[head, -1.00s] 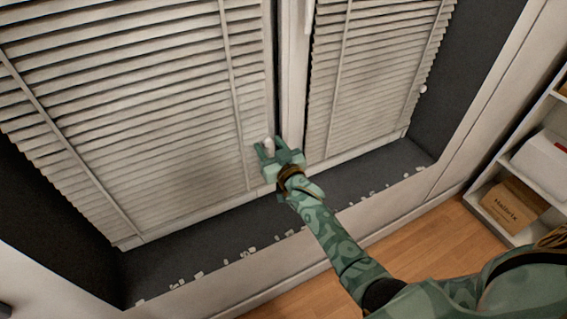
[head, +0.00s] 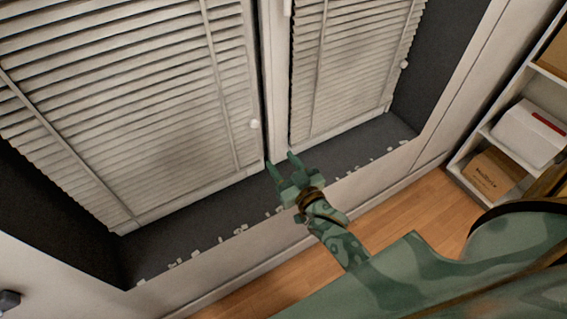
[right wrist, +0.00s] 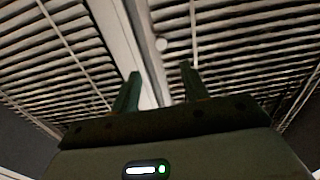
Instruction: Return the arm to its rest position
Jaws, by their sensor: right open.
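My right gripper (head: 283,170) is open and empty in the head view, in front of the dark window sill and below the blinds. Its two fingers also show in the right wrist view (right wrist: 158,92), pointing toward the blinds with nothing between them. A small pale knob (head: 254,124) hangs at the left blind (head: 130,110), up and left of the gripper and apart from it. A pale round knob also shows in the right wrist view (right wrist: 161,45). My left gripper is not in view.
The right blind (head: 345,75) stands beyond a white window post (head: 272,80). Pale flakes lie along the dark sill (head: 215,205). A shelf at the right holds a white box (head: 528,134) and a cardboard box (head: 492,175). The wooden floor (head: 410,215) is clear.

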